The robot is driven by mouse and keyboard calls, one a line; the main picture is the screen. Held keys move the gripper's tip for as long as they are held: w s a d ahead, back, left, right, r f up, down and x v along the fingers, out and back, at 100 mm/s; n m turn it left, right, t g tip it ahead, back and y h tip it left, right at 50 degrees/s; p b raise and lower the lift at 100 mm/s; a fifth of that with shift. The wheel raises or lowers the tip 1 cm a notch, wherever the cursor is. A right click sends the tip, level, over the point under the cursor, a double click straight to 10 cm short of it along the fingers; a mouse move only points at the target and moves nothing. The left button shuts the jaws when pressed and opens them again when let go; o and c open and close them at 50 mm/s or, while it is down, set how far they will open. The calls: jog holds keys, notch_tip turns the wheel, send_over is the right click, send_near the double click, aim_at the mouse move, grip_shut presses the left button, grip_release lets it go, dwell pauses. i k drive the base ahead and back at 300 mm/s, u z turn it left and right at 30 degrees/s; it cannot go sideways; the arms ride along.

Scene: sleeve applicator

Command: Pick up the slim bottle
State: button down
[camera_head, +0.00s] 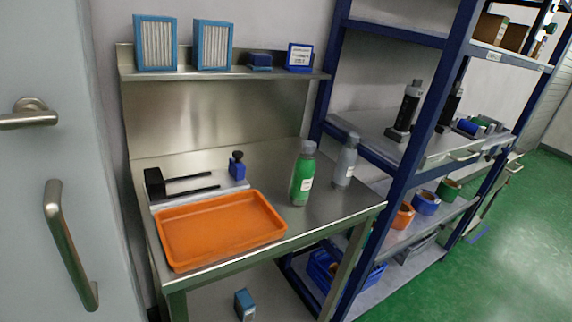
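Two bottles stand upright on the right part of the steel workbench (270,228). One is a green bottle (301,180) with a grey cap and a white label. The other is a grey bottle (345,165) with a pale label, just behind and to the right of it. The grey one looks a little narrower, but I cannot tell for sure which is the slim bottle. A small gap shows between them. My gripper is not in view.
An orange tray (177,264) lies left of the bottles. Behind it, a black two-rod tool (157,184) and a small blue item (237,168) rest on a pale board. A blue-framed shelf rack (398,200) stands close on the right. A grey door (60,130) fills the left.

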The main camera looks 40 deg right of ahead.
aim_at(348, 158)
jog(key=u, duration=2)
jog(key=k, duration=2)
jog(key=z, duration=2.2)
jog(key=i, duration=0.95)
jog(key=z, duration=0.15)
